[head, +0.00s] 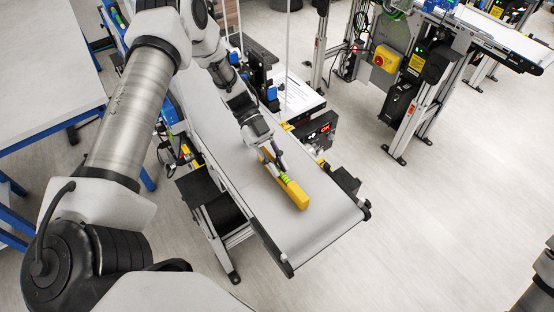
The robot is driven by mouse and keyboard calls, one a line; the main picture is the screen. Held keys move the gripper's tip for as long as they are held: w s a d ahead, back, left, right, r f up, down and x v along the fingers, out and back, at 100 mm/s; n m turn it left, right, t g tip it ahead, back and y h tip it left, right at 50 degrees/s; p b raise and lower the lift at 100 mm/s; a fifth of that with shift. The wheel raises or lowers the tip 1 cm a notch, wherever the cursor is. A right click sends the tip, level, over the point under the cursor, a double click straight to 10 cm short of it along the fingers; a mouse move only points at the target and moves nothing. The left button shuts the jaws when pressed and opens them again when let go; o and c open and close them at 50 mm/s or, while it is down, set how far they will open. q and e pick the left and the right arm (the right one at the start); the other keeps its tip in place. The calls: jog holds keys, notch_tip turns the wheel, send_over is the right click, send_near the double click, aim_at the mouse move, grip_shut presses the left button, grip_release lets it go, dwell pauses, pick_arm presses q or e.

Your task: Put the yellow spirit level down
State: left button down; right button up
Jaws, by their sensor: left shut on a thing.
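The yellow spirit level (297,194) is a long yellow bar with a green vial part near its middle. It is at the near end of the grey belt conveyor (318,225), pointing toward the lower right. My left gripper (277,162) is shut on the level's far part, and its fingers partly hide it. The level looks on or very close to the belt; I cannot tell whether it touches. My right gripper is not in view.
The belt around the level is bare. A dark box with a red display (322,128) stands beside the belt's right edge. A table with a blue frame (50,120) is at the left. Another conveyor (500,38) stands at the upper right, with open floor between.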

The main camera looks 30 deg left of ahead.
pick_arm(q)
jog(key=shift+w+f, duration=0.1)
jog(key=shift+w, duration=0.05)
jog(key=c, duration=1.1)
grip_release()
jog(key=shift+c, duration=0.2)
jog(key=p+v, duration=0.1)
jog(key=v, duration=0.6)
jog(key=shift+a+p, duration=0.2)
jog(key=shift+p, duration=0.1)
jog(key=shift+d, duration=0.1)
